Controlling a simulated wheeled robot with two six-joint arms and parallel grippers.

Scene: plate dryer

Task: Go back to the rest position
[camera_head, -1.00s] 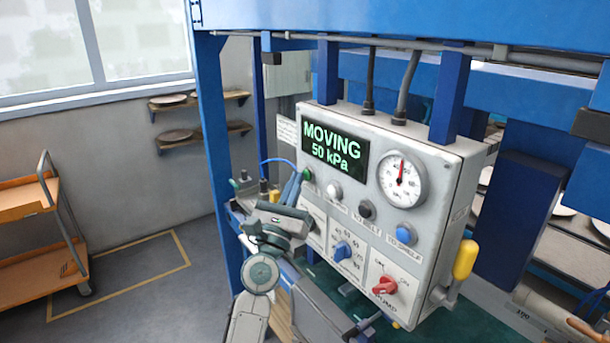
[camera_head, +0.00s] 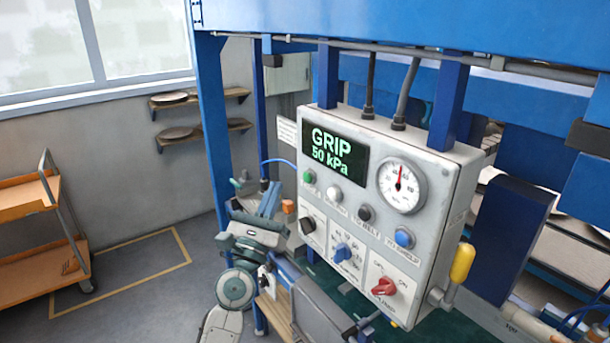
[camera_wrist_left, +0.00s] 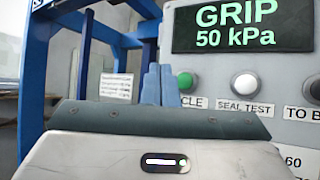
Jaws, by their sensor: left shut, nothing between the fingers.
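My left gripper (camera_head: 270,200) is in front of the left edge of the grey control box (camera_head: 452,190), apart from its face. Its two blue fingers are together with nothing between them. They also show in the left wrist view (camera_wrist_left: 160,85), below and left of the display. The display (camera_head: 334,154) reads "GRIP 50 kPa". The gauge (camera_head: 402,186), green button (camera_head: 309,176), white button (camera_head: 334,194), blue knob (camera_head: 342,252) and red switch (camera_head: 384,287) are uncovered. My right gripper is out of view.
A blue frame post (camera_head: 216,150) stands just left of my left gripper. An orange cart (camera_head: 35,265) stands at the far left, and wall shelves (camera_head: 205,134) hold plates. Open floor lies between cart and post. A yellow handle (camera_head: 462,263) juts from the box's right side.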

